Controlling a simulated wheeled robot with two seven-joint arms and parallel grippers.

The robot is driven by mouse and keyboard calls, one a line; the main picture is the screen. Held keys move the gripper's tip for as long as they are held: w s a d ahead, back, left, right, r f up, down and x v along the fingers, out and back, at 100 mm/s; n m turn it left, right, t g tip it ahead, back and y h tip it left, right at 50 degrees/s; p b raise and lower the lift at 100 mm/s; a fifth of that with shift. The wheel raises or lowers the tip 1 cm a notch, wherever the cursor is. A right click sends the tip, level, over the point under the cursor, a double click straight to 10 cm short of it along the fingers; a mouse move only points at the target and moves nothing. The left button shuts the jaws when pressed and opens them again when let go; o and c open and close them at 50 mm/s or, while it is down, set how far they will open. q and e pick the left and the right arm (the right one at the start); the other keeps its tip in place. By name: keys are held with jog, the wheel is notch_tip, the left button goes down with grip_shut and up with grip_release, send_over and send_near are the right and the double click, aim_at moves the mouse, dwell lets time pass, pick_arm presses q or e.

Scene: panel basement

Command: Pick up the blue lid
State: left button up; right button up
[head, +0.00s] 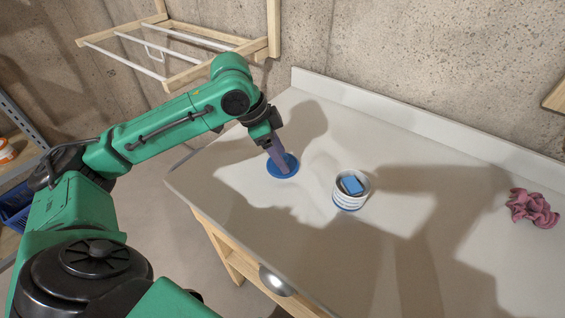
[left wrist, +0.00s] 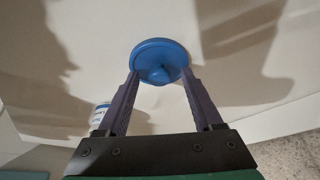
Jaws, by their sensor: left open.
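The blue lid (head: 284,168) is a round disc lying on the white countertop, near its left end. In the left wrist view the lid (left wrist: 160,50) has a raised knob at its middle. My left gripper (head: 277,160) points down at the lid. In the left wrist view its two purple fingers (left wrist: 160,84) are spread apart, with their tips at either side of the knob's near side, over or at the lid's near edge. Nothing is held between them. Whether the fingertips touch the lid is hard to tell. My right gripper is not in view.
A white jar with blue bands (head: 350,191) stands right of the lid, with a blue block (head: 352,185) in its mouth. A crumpled pink cloth (head: 532,207) lies far right on the countertop (head: 420,160). A wooden drying rack (head: 190,60) hangs on the wall behind my left arm.

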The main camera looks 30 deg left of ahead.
pick_arm(q)
jog(key=shift+r, duration=0.1)
grip_shut()
